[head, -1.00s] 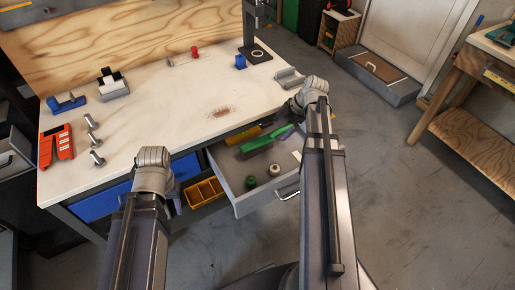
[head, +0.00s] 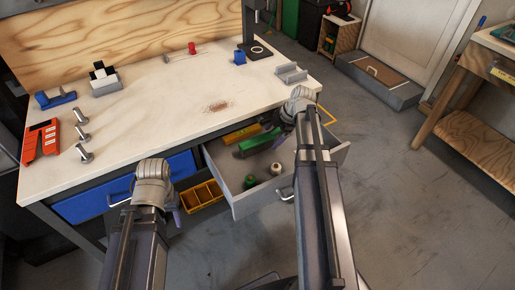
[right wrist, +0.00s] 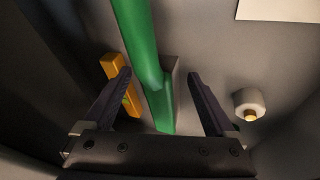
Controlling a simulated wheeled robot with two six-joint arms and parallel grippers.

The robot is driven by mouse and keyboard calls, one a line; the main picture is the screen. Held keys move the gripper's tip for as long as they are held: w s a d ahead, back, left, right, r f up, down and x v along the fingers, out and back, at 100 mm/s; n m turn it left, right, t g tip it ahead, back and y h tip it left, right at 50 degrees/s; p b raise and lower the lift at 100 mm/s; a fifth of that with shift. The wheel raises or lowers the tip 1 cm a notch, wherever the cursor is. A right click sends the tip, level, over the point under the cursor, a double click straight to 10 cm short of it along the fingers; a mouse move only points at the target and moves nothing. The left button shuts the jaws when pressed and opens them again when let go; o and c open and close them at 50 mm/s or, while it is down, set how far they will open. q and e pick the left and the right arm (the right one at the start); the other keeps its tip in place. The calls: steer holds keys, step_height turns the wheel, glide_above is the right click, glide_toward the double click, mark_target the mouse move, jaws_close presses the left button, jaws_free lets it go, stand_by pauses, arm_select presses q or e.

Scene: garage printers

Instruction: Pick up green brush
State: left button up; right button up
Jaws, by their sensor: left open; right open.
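The green brush (head: 255,143) lies in the open drawer (head: 243,205) under the workbench, its right end hidden behind my right arm in the head view. In the right wrist view the brush's green handle (right wrist: 139,40) runs down between the spread fingers of my right gripper (right wrist: 159,75). The gripper is open above the brush, with a finger on either side and no visible contact. In the head view my left gripper (head: 177,217) is mostly hidden by its own arm, in front of the bench's blue drawer, away from the brush.
A yellow item (right wrist: 115,75) lies left of the brush. A white roll (right wrist: 249,103) lies to its right in the wrist view. A green cylinder (head: 250,182) and a pale one stand near the drawer's front. A yellow bin (head: 203,195) hangs left of the drawer.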

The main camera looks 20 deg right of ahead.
steer(key=shift+f, duration=0.15)
jaws_close()
stand_by(0.7)
